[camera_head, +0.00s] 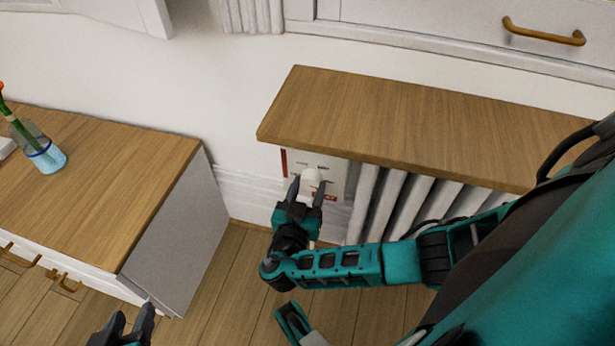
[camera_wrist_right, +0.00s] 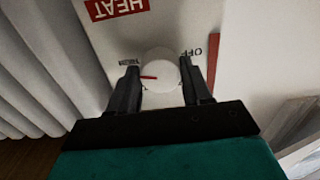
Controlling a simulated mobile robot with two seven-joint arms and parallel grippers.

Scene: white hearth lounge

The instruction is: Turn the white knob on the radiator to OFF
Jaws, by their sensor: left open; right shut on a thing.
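The white knob (camera_head: 311,175) sits on a pale panel (camera_head: 336,176) at the left end of the radiator (camera_head: 385,205), under the wooden shelf. In the right wrist view the round knob (camera_wrist_right: 161,66) has a red pointer mark directed left, toward a small label I cannot read clearly. The OFF label (camera_wrist_right: 192,52) is on the knob's right, and a red HEAT label (camera_wrist_right: 116,8) is at the upper left. My right gripper (camera_head: 306,188) is shut on the knob, one finger on each side. My left gripper (camera_head: 130,325) is open and empty at the lower left.
The wooden shelf (camera_head: 400,125) overhangs the radiator just above my right gripper. A wood-topped cabinet (camera_head: 110,170) with a glass vase (camera_head: 45,155) stands at the left. Floor is open between cabinet and radiator.

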